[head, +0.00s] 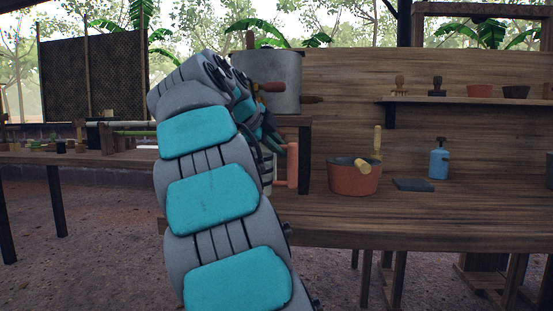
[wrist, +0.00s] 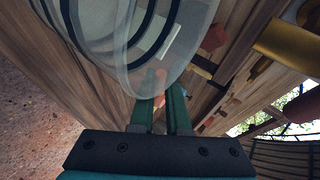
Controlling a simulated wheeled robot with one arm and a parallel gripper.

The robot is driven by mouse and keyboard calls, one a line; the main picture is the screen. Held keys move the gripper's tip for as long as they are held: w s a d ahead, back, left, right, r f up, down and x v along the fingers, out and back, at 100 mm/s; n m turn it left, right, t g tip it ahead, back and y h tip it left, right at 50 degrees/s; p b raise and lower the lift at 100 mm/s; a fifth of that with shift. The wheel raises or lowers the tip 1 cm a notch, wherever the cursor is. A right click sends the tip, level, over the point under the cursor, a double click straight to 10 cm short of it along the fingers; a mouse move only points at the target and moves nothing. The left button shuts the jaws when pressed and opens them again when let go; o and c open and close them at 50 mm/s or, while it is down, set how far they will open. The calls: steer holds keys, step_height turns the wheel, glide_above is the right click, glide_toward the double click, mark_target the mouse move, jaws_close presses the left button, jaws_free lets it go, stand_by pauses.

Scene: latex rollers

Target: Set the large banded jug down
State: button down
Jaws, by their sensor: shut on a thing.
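The large banded jug shows in the head view as a strip of pale, dark-banded body (head: 267,168) with a salmon-pink handle (head: 292,165) on its right. My arm hides most of it. In the wrist view its translucent, banded body (wrist: 140,35) fills the top middle, beyond my fingertips. My gripper (wrist: 162,95) is shut on the jug, with its teal fingers close together at the near side. In the head view the gripper is largely hidden behind my arm. The jug appears upright near the wooden bench (head: 400,232); I cannot tell whether its base touches the bench.
A grey metal vessel (head: 272,80) stands on a dark raised stand (head: 305,155) behind the jug. A terracotta pot (head: 352,180), a dark slab (head: 413,185) and a blue bottle (head: 438,163) stand to the right. The bench front is clear. A shelf (head: 450,100) hangs above.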

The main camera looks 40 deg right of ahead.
steer(key=shift+w+d, duration=0.5)
steer(key=shift+w, duration=0.4)
step_height(320, 180, down, 4)
steer(key=shift+w+d+r, duration=0.15)
steer(key=shift+r, duration=0.05)
steer(key=shift+f, duration=0.2)
steer(key=c, duration=0.9)
jaws_free()
steer(key=shift+r, duration=0.1)
